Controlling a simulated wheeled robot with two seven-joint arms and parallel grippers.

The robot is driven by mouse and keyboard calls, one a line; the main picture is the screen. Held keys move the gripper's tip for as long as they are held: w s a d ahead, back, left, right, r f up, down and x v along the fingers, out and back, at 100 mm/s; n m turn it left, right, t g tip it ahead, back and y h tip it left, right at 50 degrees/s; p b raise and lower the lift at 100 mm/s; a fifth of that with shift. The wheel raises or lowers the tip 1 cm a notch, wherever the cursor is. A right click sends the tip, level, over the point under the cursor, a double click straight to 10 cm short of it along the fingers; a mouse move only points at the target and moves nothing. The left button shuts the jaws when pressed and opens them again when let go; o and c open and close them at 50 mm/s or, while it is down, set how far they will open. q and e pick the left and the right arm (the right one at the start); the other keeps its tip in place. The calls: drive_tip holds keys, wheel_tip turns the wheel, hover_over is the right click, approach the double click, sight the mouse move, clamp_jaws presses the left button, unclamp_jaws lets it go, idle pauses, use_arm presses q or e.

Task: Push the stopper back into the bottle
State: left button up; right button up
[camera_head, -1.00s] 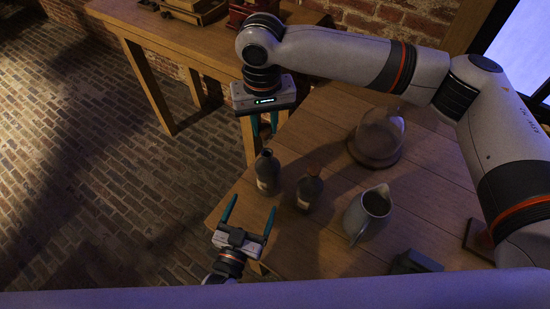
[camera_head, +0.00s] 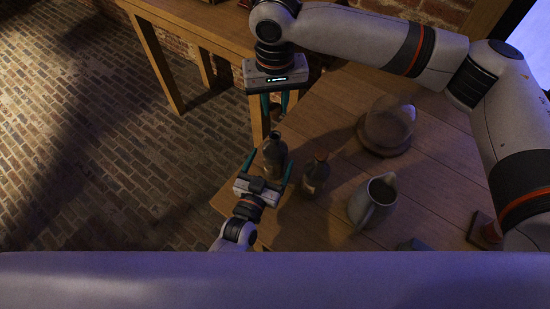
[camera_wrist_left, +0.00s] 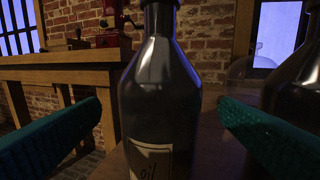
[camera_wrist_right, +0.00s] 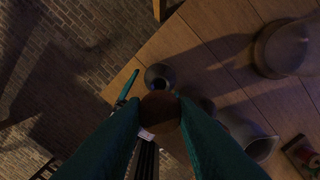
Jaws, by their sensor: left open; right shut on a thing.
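A dark bottle (camera_head: 275,153) with an open neck stands near the left edge of the table. Its label reads "oil" in the left wrist view (camera_wrist_left: 160,100). My left gripper (camera_head: 268,160) is open, with one finger on each side of this bottle; gaps show between fingers and glass. My right gripper (camera_head: 275,103) points down, beyond and above the bottle's neck. In the right wrist view it is shut on a round brown stopper (camera_wrist_right: 160,112). The bottle's dark mouth (camera_wrist_right: 158,76) shows beyond the stopper, apart from it in the picture.
A second bottle (camera_head: 316,177), with a brown top, stands close to the right. A grey jug (camera_head: 373,201) and a clear glass vessel (camera_head: 388,130) stand further right. The table (camera_head: 335,105) is bare behind the bottles. Another wooden table stands behind.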

use_arm(q)
drive_tip(key=shift+x, duration=2.1)
drive_tip(key=c, duration=1.5)
use_arm(e)
hover_over(275, 135)
drive_tip(key=shift+f, duration=2.5)
